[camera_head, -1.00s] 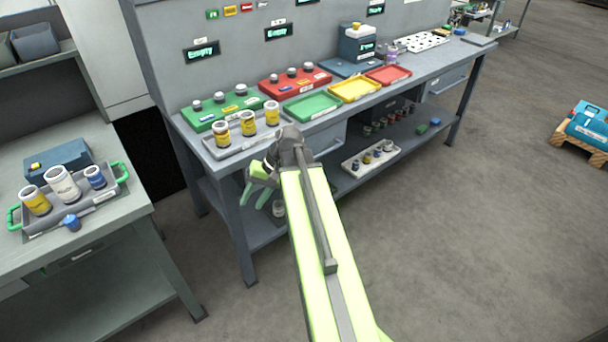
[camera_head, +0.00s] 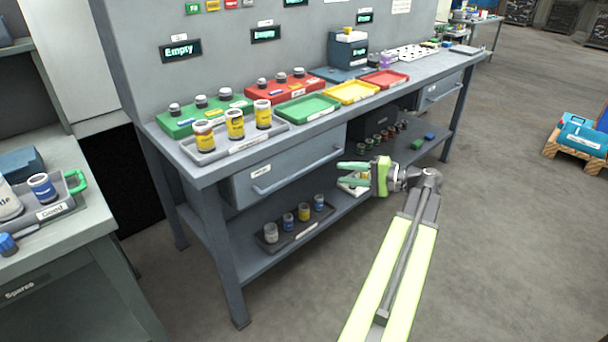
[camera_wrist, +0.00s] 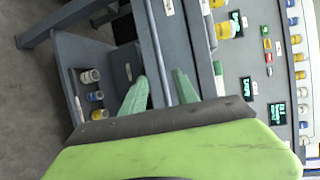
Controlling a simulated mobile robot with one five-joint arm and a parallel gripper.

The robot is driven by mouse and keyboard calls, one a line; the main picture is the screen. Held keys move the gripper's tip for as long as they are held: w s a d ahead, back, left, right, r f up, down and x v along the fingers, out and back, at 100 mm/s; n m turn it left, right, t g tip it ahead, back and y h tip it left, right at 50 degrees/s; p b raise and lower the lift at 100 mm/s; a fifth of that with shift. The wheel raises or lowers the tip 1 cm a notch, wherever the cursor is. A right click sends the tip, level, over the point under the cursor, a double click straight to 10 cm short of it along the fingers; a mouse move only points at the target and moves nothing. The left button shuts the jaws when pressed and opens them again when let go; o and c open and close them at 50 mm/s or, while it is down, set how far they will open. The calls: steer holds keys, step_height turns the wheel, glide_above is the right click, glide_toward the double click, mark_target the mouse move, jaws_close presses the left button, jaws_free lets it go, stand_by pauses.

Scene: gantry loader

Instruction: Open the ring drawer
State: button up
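A grey drawer (camera_head: 290,170) with a long bar handle (camera_head: 298,172) is under the left part of the workbench and looks shut. Its small label is too small to read, so I cannot tell whether it is the ring drawer. A second drawer (camera_head: 440,88) is under the bench's far right end. My gripper (camera_head: 342,173) is in front of the bench, right of the near drawer's handle, with green fingers open and pointing left. In the wrist view the open fingers (camera_wrist: 162,80) lie either side of the handle bar's line; contact cannot be told.
The grey workbench (camera_head: 215,170) carries a tray of yellow-labelled jars (camera_head: 235,145) and green, yellow and red trays. A lower shelf (camera_head: 255,262) holds a dark tray of small jars (camera_head: 298,230). A left table (camera_head: 95,225) stands close. The floor in front is clear.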

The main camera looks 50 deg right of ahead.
mark_target(309, 170)
steer(key=b+x, duration=0.2)
steer(key=x, duration=1.2)
steer(key=shift+f, duration=0.15)
steer(key=shift+c, duration=0.4)
jaws_close()
